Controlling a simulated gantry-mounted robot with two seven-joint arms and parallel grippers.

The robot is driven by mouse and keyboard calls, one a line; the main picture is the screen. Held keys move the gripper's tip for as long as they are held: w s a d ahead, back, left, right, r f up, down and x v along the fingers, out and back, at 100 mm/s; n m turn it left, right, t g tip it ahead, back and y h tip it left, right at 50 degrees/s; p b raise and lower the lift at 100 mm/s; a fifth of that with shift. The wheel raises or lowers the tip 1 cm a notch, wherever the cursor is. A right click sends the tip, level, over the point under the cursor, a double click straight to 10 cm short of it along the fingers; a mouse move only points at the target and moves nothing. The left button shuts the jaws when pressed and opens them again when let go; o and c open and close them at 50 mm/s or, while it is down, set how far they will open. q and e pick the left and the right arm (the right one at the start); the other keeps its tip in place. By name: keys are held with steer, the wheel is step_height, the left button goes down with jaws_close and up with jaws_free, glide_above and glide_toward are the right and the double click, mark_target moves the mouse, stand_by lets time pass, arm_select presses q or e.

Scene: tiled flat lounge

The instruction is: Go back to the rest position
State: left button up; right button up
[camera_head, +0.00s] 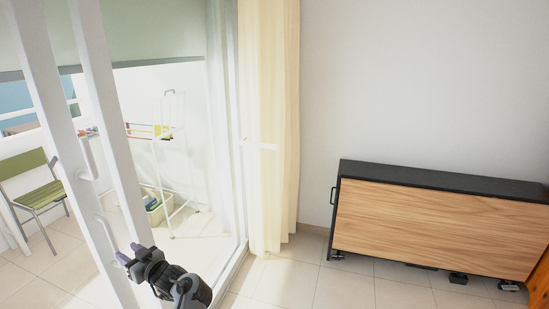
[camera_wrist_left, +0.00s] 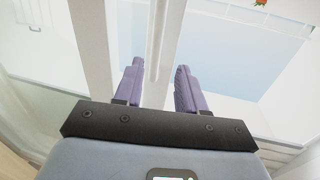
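My left gripper (camera_head: 129,253) is at the lower left of the head view, in front of the white sliding door frame (camera_head: 112,130). Its two purple fingers (camera_wrist_left: 158,88) are apart in the left wrist view, with a gap between them. A white bar (camera_wrist_left: 160,45) shows in line with that gap; I cannot tell whether it lies between the fingers or beyond them. Nothing is seen gripped. In the head view a white door handle (camera_head: 108,233) is close to the left fingertips. My right gripper is not in view.
A low black cabinet with a wood front (camera_head: 430,225) stands by the wall at right. A cream curtain (camera_head: 272,120) hangs beside the glass door. Beyond the door are a green chair (camera_head: 35,185) and a white drying rack (camera_head: 170,165). Tiled floor before the cabinet is clear.

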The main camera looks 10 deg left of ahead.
arm_select(q)
steer(key=s+d+f+m+t+h+p, duration=0.15)
steer(key=s+f+m, duration=0.25)
steer(key=s+f, duration=0.5)
steer(key=s+d+f+m+t+h+p, duration=0.1)
steer(key=s+d+f+m+t+h, duration=0.15)
steer(key=s+f+m, duration=0.5)
steer(key=s+d+f+m+h, duration=0.1)
steer(key=s+d+f+h, duration=0.15)
steer(key=d, duration=0.35)
steer(key=s+d+f+m+h+p, duration=0.1)
steer(key=s+d+h, duration=0.3)
steer(key=d, duration=0.3)
steer(key=s+d+f+h, duration=0.1)
steer(key=s+d+h, duration=0.25)
steer(key=d, duration=0.25)
steer(key=s+d+r+m+g+h+p, duration=0.25)
steer(key=s+d+r+g, duration=0.25)
steer(key=s+d+r, duration=0.5)
step_height(320, 180, up, 34)
steer(key=w+d+p, duration=0.1)
steer(key=p, duration=3.4)
steer(key=shift+r+h+p, duration=0.2)
steer(key=shift+h+p, duration=0.1)
steer(key=shift+h, duration=0.15)
